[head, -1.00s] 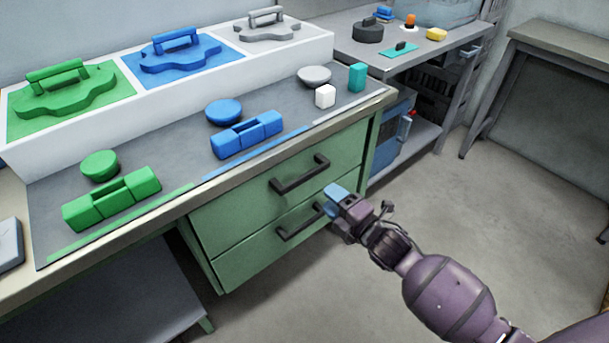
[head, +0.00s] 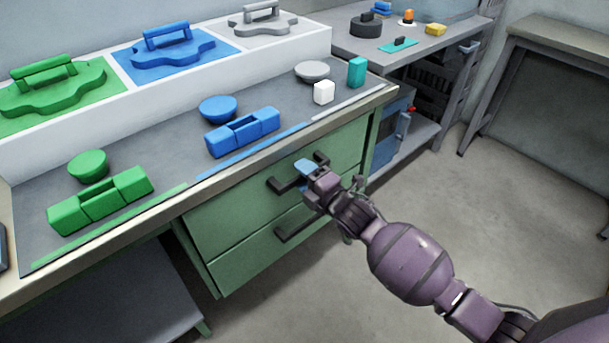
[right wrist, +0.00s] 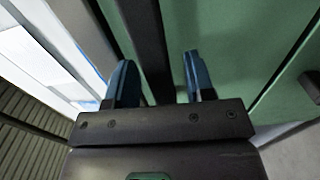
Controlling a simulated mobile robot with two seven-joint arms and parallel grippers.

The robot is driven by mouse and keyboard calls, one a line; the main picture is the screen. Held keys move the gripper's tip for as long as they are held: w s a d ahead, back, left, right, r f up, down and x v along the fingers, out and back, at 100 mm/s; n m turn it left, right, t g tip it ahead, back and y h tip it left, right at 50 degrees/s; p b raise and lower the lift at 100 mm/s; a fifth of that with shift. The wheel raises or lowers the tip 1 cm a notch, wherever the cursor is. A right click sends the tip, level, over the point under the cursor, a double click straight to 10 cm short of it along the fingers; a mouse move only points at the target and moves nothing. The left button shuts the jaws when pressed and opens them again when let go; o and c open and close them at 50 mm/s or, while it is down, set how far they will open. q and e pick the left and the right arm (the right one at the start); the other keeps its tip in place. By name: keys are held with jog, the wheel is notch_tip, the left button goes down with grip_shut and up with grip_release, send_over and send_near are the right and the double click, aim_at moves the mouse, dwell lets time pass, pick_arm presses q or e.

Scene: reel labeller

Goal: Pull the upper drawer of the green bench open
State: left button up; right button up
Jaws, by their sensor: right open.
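The green bench's upper drawer (head: 232,212) looks shut, its front about flush with the bench. Its dark bar handle (head: 279,185) is partly hidden behind my right gripper (head: 306,169). In the right wrist view, the two blue fingers of the right gripper (right wrist: 160,80) are apart. The dark handle bar (right wrist: 146,40) runs between them, nearer the left finger, with green drawer front (right wrist: 235,30) behind. I cannot tell whether either finger touches the bar. My left gripper is not in view.
The lower drawer's handle (head: 296,223) is just below my right gripper. The grey worktop (head: 165,150) above overhangs slightly and carries green, blue and white parts. The floor (head: 440,200) in front of the drawers is clear apart from my arm.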

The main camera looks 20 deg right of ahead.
pick_arm(q)
jog(key=shift+s, duration=0.1)
jog(key=shift+s+f, duration=0.2)
jog(key=shift+s, duration=0.15)
pick_arm(e)
grip_shut()
pick_arm(q)
notch_tip(320, 180, up, 9)
jog(key=w+t+p, duration=0.1)
jog(key=p, duration=0.9)
jog(key=shift+r, duration=0.2)
pick_arm(e)
jog(key=v, duration=3.7)
jog(key=shift+s+r, duration=0.15)
jog(key=shift+s, duration=0.05)
pick_arm(q)
jog(key=shift+a, duration=0.1)
